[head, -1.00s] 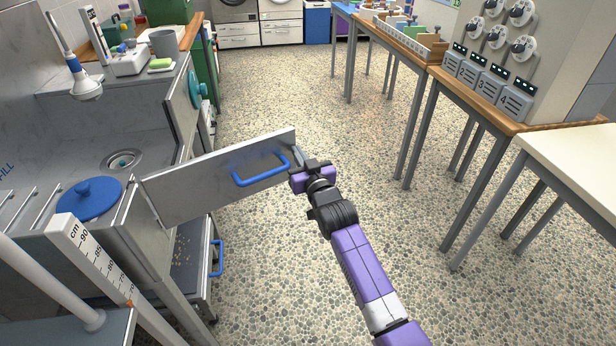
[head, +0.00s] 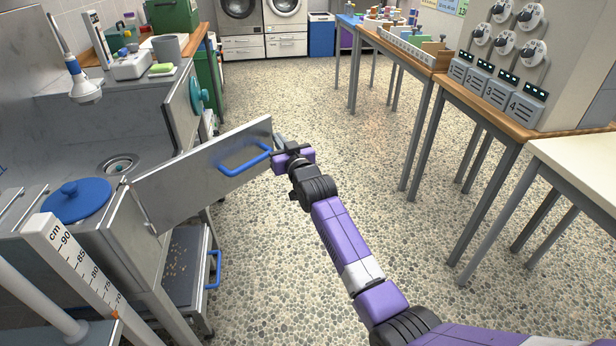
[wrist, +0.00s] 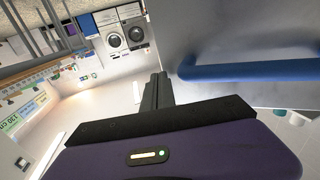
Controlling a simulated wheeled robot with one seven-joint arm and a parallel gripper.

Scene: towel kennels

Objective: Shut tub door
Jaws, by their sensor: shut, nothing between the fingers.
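The tub door (head: 205,170) is a grey metal panel with a blue bar handle (head: 245,162). It is hinged at the tub's near corner and stands open, swung out over the floor. The steel tub (head: 125,135) with its drain is behind it at the left. My gripper (head: 280,142) is at the door's free end, on the outer side by the handle. Its fingers are shut and hold nothing. In the wrist view the shut fingers (wrist: 157,92) are beside the door panel (wrist: 240,40) and its handle (wrist: 250,70). I cannot tell whether they touch the panel.
A blue round lid (head: 78,203) lies on the counter by the tub. A white height ruler (head: 75,262) stands in front. A lower drawer with a blue handle (head: 214,268) is below the door. Tables (head: 480,110) line the right. The speckled floor between is clear.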

